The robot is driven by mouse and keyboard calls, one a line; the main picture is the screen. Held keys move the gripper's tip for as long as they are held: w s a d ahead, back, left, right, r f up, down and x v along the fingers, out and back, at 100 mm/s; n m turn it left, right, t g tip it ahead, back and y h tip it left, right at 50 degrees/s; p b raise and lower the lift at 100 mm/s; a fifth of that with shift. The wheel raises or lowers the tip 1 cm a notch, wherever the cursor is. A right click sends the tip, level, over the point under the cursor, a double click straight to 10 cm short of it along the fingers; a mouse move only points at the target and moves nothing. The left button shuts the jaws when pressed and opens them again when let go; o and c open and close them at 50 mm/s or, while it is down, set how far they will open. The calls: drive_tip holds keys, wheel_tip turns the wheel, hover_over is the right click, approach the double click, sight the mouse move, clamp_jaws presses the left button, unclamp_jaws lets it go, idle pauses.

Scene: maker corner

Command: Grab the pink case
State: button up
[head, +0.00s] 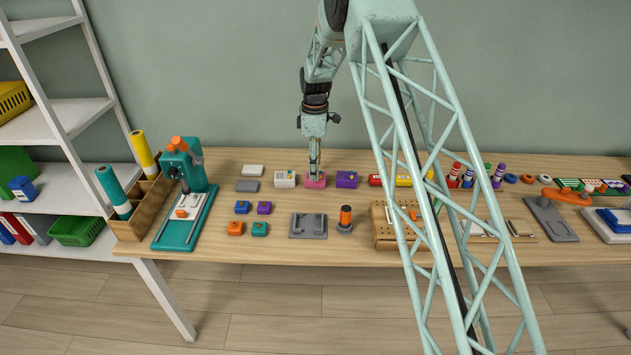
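The pink case (316,182) lies on the wooden table, in the back row of small cases. My gripper (315,172) points straight down at it from above, with its fingertips at the case's top. The fingers cover part of the case. At this size I cannot tell whether they are closed on it or only around or touching it. The case appears to rest on the table.
A white case (285,179) stands close on the left and a purple case (346,180) close on the right. Orange (235,228) and teal (259,229) cases lie nearer the front. A teal press (185,190) stands at the left end.

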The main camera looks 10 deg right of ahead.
drive_tip(key=shift+w+d+f+b, duration=0.1)
drive_tip(key=shift+f+b, duration=0.55)
drive_tip(key=shift+f, duration=1.85)
drive_tip(key=shift+c, duration=0.2)
drive_tip(key=c, duration=0.9)
drive_tip(key=shift+r, duration=0.15)
drive_tip(key=shift+c, duration=0.2)
drive_tip(key=shift+r+p, duration=1)
drive_tip(key=shift+r, duration=3.85)
